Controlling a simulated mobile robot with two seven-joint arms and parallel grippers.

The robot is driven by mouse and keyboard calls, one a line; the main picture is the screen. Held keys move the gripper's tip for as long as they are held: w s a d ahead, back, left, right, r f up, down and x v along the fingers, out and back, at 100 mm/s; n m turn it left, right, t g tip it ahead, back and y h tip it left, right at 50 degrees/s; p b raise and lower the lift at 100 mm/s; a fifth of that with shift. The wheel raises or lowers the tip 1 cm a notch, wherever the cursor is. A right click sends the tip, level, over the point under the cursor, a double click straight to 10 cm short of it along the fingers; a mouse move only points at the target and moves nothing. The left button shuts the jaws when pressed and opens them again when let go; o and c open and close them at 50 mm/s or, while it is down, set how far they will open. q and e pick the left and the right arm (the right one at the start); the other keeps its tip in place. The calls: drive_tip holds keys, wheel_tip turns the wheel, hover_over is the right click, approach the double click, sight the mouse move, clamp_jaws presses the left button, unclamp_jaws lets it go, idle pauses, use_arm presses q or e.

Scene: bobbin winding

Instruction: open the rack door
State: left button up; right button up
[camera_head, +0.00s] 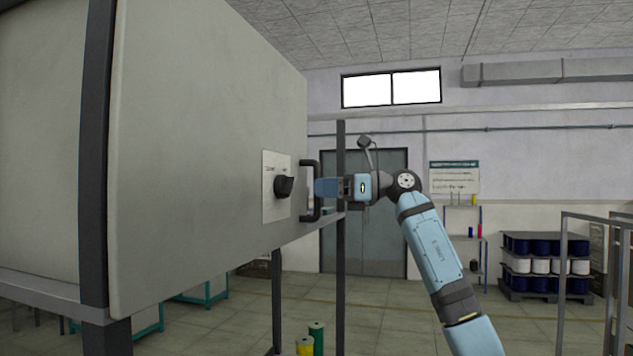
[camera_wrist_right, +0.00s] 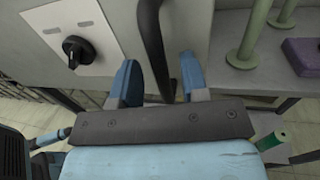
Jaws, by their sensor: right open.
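The rack door (camera_head: 200,130) is a large pale grey panel filling the left of the head view. Near its right edge are a white plate with a black knob (camera_head: 284,186) and a dark upright bar handle (camera_head: 316,190). The knob (camera_wrist_right: 78,50) and handle (camera_wrist_right: 153,50) also show in the right wrist view. My right gripper (camera_head: 322,187) is at the handle. In the wrist view its blue fingers (camera_wrist_right: 160,80) are apart, with the handle bar between them. I cannot tell whether they touch it. My left gripper is out of view.
Beyond the door's edge, the wrist view shows green spindle-like pieces (camera_wrist_right: 250,40) and a purple block (camera_wrist_right: 301,55). A dark rack post (camera_head: 340,270) stands behind my gripper. Spools stand on the floor below (camera_head: 317,338). A spool pallet (camera_head: 545,265) stands far right.

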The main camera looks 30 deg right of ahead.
drive_tip(key=shift+x, duration=0.9)
drive_tip(key=shift+c, duration=0.2)
clamp_jaws()
